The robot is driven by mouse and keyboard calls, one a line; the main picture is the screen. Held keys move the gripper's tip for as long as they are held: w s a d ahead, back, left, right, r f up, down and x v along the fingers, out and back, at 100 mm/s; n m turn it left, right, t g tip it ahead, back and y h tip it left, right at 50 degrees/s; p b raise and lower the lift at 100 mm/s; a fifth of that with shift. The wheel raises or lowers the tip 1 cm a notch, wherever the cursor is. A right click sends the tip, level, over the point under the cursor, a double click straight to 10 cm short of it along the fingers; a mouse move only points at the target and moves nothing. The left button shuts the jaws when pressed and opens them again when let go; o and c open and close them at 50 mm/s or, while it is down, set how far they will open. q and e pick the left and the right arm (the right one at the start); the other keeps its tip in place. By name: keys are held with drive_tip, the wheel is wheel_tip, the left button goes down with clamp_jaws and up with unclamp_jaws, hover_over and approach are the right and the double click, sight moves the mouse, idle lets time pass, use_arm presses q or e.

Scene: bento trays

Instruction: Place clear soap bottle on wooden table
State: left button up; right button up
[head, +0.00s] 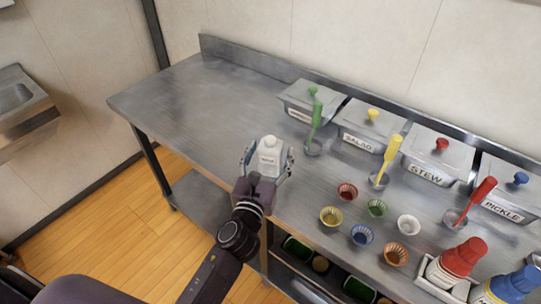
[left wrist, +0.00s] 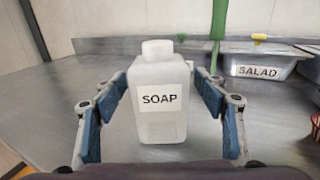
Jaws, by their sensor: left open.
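The clear soap bottle (head: 268,156) is whitish and translucent, with a white cap and a SOAP label. It stands upright on a grey metal table (head: 190,112), near its front edge. My left gripper (head: 267,160) is open around the bottle, one finger on each side. In the left wrist view the bottle (left wrist: 160,95) stands between the blue-padded fingers of the gripper (left wrist: 162,115). A gap shows on its left side; the right finger looks closer. No wooden table is in view; only the floor is wooden. My right gripper is not in view.
Lidded metal containers, including SALAD (head: 366,128) and STEW (head: 436,156), line the back right. A green ladle (head: 315,120) stands behind the bottle. Several small coloured cups, including a yellow one (head: 331,216), sit to the right. The table's left part is clear. A sink (head: 20,100) is at far left.

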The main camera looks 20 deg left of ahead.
use_arm(q)
drive_tip(key=shift+c, duration=0.2)
drive_tip(key=c, duration=1.2)
drive_tip(key=shift+r, duration=0.15)
